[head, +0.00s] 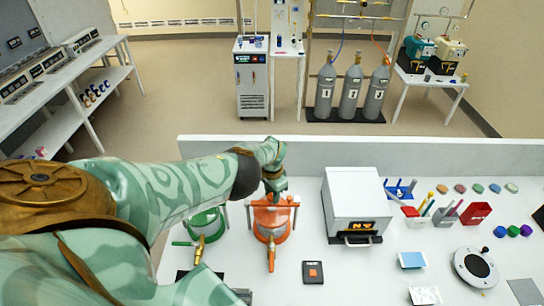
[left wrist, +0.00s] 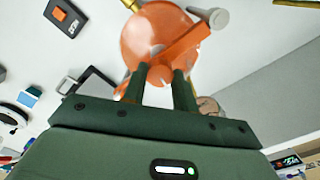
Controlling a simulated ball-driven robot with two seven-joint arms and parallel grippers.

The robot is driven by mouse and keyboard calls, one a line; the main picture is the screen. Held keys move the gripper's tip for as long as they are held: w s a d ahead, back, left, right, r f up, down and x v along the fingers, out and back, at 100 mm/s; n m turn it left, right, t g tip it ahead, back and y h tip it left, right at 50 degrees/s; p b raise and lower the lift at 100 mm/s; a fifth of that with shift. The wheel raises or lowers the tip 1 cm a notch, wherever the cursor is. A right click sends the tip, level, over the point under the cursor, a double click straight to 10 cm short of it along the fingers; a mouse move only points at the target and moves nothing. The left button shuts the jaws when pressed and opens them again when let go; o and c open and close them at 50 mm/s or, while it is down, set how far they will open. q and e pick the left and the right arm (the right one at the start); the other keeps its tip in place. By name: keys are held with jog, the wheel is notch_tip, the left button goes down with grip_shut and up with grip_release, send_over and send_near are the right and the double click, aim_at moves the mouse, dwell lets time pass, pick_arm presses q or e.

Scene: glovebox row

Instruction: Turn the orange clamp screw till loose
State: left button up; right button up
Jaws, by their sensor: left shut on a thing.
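An orange round vessel (head: 265,222) stands on the white bench in the head view, with a brass fitting and an orange lever at its front. My left gripper (head: 275,188) reaches down onto its top. In the left wrist view, the orange body (left wrist: 145,30) fills the top middle. The two dark green fingers of my left gripper (left wrist: 158,80) are shut on the orange clamp screw (left wrist: 160,71), whose grip is partly hidden between them. An orange bar (left wrist: 188,42) and a grey bolt (left wrist: 210,17) show beside it. My right gripper is not in view.
A green vessel (head: 205,222) with a brass tap stands close on the left. A white box (head: 356,195) stands close on the right. A small dark pad (head: 313,272) lies in front. A low grey wall (head: 400,153) runs along the back of the bench.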

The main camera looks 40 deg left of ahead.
pick_arm(q)
jog(key=shift+w+n, duration=0.1)
jog(key=shift+n, duration=0.6)
jog(key=o, duration=1)
